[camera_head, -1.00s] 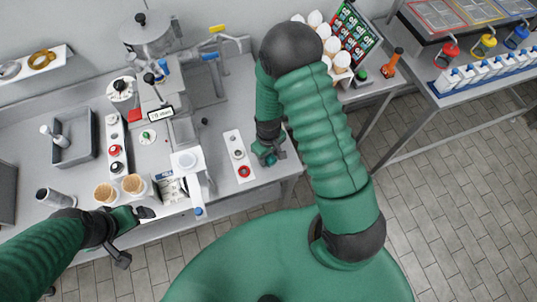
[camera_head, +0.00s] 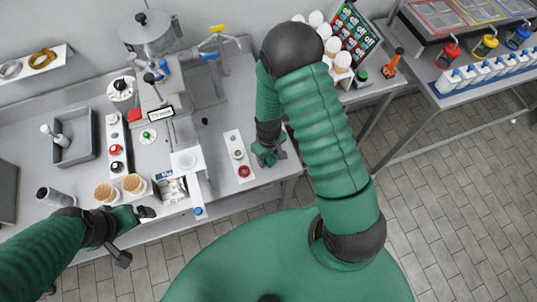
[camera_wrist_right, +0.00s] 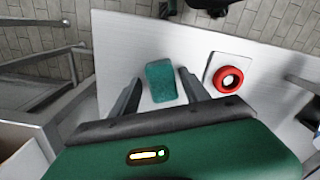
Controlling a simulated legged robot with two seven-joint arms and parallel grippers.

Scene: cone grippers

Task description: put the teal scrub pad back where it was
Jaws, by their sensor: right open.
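The teal scrub pad (camera_wrist_right: 161,80) lies on the pale metal counter in the right wrist view. My right gripper (camera_wrist_right: 159,77) is open, with one finger on each side of the pad and a visible gap at both sides. In the head view my right gripper (camera_head: 272,155) is low over the counter's right end, and a small teal patch, likely the pad (camera_head: 269,160), shows at its fingers. My left gripper (camera_head: 136,233) is at the counter's front edge, its two fingers apart and nothing between them.
A red round button (camera_wrist_right: 228,78) on a white plate stands just right of the pad; the plate (camera_head: 239,157) also shows in the head view. A dispensing machine (camera_head: 158,100), cone stacks (camera_head: 106,192) and a grey bin (camera_head: 73,137) stand to the left. The counter's front edge is close.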

